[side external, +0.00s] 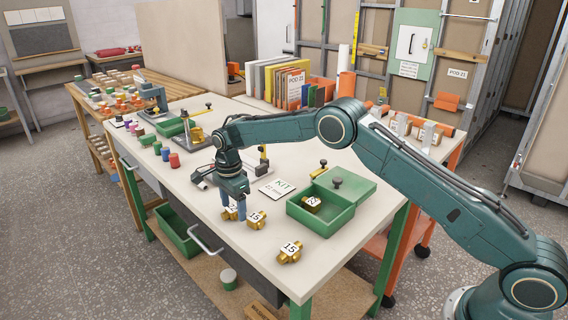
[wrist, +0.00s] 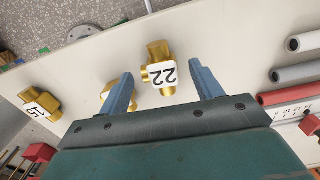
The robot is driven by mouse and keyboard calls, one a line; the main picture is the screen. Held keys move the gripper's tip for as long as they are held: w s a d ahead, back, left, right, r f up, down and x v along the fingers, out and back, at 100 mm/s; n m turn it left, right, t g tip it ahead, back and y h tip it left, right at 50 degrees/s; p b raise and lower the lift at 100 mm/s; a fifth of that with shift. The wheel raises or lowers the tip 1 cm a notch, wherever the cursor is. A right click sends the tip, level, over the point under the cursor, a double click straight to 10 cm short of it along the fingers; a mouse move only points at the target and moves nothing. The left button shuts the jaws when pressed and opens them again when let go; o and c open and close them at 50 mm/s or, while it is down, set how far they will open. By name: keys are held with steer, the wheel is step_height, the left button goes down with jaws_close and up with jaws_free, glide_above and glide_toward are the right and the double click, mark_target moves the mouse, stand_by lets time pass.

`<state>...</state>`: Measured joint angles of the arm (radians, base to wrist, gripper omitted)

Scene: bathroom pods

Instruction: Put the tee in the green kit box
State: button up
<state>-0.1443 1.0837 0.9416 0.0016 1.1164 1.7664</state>
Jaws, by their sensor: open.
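My gripper (side external: 235,213) is open, pointing down near the front edge of the bench. In the wrist view a brass tee marked 22 (wrist: 160,70) sits between its blue fingers, with gaps on both sides. A second brass tee (wrist: 117,92) is partly hidden behind the left finger, and a tee marked 15 (wrist: 40,104) lies farther left. In the side view, brass tees marked 15 lie beside the gripper (side external: 257,220) and nearer the front corner (side external: 290,252). The green kit box (side external: 327,222) stands open to the right, with a brass fitting (side external: 311,203) inside.
A KIT card (side external: 279,188) lies left of the green box, whose lid (side external: 345,185) is at its back. Coloured spools (side external: 174,160) stand at the bench's left.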

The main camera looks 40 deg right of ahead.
mark_target(233, 208)
steer(key=c, duration=1.2)
steer(key=shift+r, duration=0.2)
step_height(233, 208, up, 20)
steer(key=shift+f, duration=0.2)
stand_by(0.4)
